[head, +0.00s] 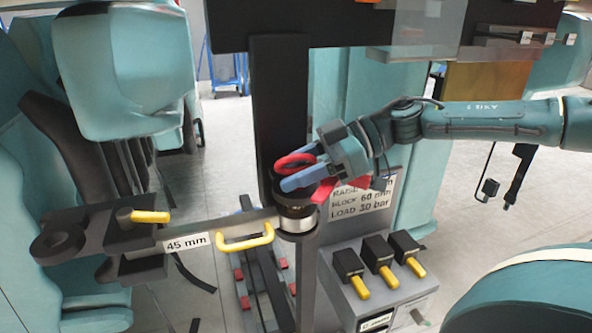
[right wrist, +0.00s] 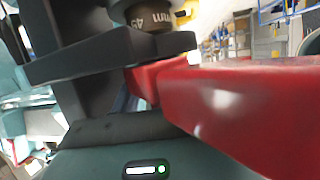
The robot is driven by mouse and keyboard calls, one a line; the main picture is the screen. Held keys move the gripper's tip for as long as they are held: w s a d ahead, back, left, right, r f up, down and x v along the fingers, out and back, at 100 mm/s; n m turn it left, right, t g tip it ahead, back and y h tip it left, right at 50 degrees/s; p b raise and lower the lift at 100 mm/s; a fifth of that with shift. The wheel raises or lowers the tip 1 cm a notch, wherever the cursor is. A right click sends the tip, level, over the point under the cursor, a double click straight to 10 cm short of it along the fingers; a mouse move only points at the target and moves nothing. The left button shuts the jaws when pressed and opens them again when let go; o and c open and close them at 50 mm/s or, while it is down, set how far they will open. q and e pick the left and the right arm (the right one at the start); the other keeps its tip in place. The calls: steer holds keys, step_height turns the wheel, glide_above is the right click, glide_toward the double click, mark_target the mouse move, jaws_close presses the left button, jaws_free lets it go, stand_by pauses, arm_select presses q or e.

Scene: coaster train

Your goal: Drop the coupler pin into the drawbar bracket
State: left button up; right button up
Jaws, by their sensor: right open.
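My right gripper (head: 308,178) is open, reaching in from the right above a dark cylinder with a bright metal band (head: 297,224). I cannot tell which piece is the coupler pin or whether anything lies between the fingers. At left, a dark bracket (head: 110,238) has upper and lower plates and a round eye. My left gripper is not in view.
A flat bar with a 45 mm label (head: 187,243) and a yellow handle (head: 246,238) runs between bracket and cylinder. A dark vertical post (head: 278,100) stands behind the gripper. Several black blocks with yellow levers (head: 378,262) and a sign (head: 362,205) are at lower right.

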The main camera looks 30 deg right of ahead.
steer(key=shift+c, duration=0.6)
jaws_close()
